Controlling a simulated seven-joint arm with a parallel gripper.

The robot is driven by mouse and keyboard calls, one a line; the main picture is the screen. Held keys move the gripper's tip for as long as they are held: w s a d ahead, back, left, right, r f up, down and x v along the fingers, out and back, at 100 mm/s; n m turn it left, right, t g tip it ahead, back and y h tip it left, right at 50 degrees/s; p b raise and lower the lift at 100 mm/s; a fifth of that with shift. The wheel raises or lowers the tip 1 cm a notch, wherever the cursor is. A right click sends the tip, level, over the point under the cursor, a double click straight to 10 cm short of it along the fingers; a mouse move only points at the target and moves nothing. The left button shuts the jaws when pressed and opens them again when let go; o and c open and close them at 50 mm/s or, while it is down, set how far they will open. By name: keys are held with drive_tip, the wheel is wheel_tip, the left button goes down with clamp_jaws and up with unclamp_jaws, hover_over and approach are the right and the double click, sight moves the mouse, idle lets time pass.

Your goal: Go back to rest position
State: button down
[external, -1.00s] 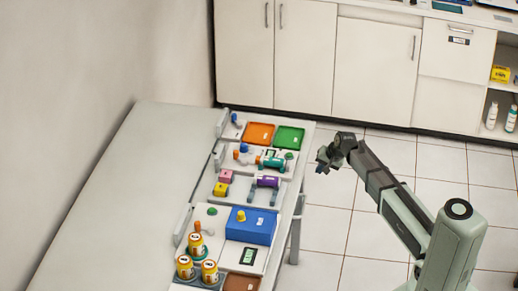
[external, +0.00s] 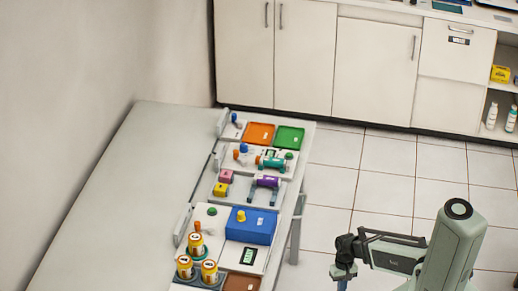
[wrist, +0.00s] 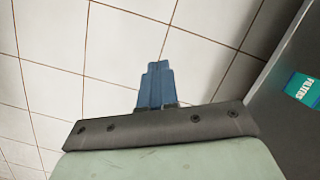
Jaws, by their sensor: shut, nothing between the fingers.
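My gripper (external: 342,274) hangs low over the tiled floor in the external view, to the right of the table and close to my base. My arm is folded back. In the wrist view the blue fingers of my gripper (wrist: 157,66) are together, with nothing between them and only floor tiles beyond. My gripper touches nothing that I can see.
The table (external: 120,180) at the left holds an orange tray (external: 258,133), a green tray (external: 289,138), a blue box (external: 250,226) and several yellow jars (external: 209,271). White cabinets (external: 372,70) stand at the back. The floor between is clear.

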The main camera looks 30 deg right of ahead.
drive_tip(key=s+a+f+n+g, duration=0.1)
drive_tip(key=s+g, duration=0.1)
drive_tip(key=s, duration=0.9)
drive_tip(key=s+a+f+n+g+h, duration=0.1)
drive_tip(key=s+f+n+g, duration=0.1)
drive_tip(key=s, duration=1)
drive_tip(key=shift+s+g, duration=0.2)
drive_tip(key=shift+g, duration=0.1)
